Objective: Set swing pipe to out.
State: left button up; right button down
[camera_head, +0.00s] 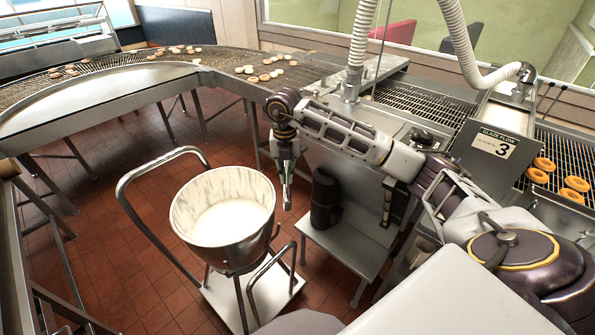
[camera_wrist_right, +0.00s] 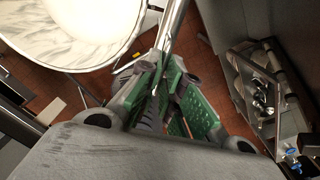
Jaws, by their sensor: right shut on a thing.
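The swing pipe (camera_wrist_right: 174,28) is a shiny metal tube at the top middle of the right wrist view. It runs down between the green-padded fingers of my right gripper (camera_wrist_right: 165,88), which is shut on it. In the head view my right gripper (camera_head: 286,160) points down just right of the glaze bucket (camera_head: 229,248), and a short metal length shows below it. The bucket's white-coated inside and pale glaze show; it also fills the upper left of the wrist view (camera_wrist_right: 75,35). The pipe's mount is hidden. My left gripper is out of view.
The bucket stands on a wheeled cart (camera_head: 168,232) with a looped metal handle. A dark motor (camera_head: 325,198) sits on a grey stand to the right. A mesh conveyor (camera_head: 130,72) with donuts curves behind. A panel labelled 3 (camera_head: 495,143) is at right. Red tiled floor is open at left.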

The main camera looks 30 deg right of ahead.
jog(key=w+a+m, duration=0.8)
jog(key=w+a, duration=0.1)
jog(key=w, duration=0.2)
jog(key=shift+w+m, duration=0.3)
jog(key=shift+w, duration=0.05)
jog(key=shift+r, duration=0.1)
jog(key=c, duration=1.9)
grip_release()
jog(key=shift+r, duration=5.95)
